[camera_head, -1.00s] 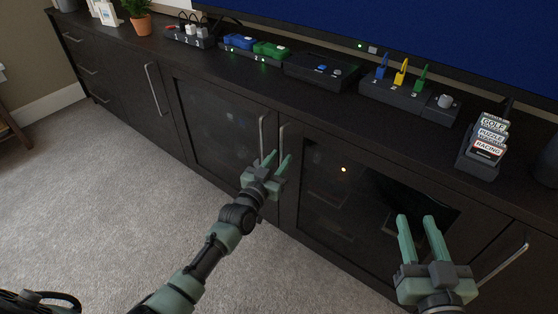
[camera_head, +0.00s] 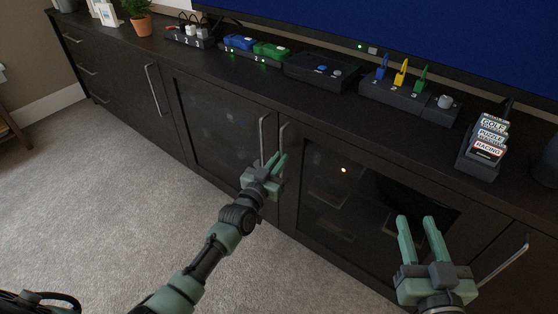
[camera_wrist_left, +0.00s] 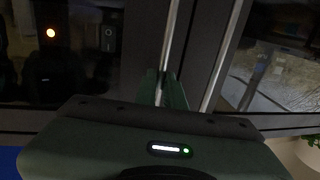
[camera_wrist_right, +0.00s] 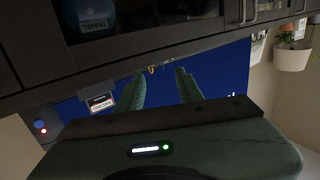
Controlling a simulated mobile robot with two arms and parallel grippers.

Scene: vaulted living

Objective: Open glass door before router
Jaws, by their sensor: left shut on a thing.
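The right-hand glass door (camera_head: 325,225) of the dark cabinet looks closed. Its upright bar handle (camera_head: 282,140) is at its left edge. My left gripper (camera_head: 277,161) is shut on this handle; the left wrist view shows the bar (camera_wrist_left: 169,45) running between the fingers. A small warm light (camera_head: 343,170) shows behind the glass, and also in the left wrist view (camera_wrist_left: 51,33) beside dark box-like shapes. I cannot tell which shape is the router. My right gripper (camera_head: 422,222) is open and empty, in front of the cabinet's right part.
The neighbouring glass door (camera_head: 215,125) has its own handle (camera_head: 263,138) close beside my left gripper. Another bar handle (camera_head: 503,264) is near my right gripper. Several devices and a cartridge stand (camera_head: 480,150) are on the cabinet top. The carpet (camera_head: 110,190) in front is clear.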

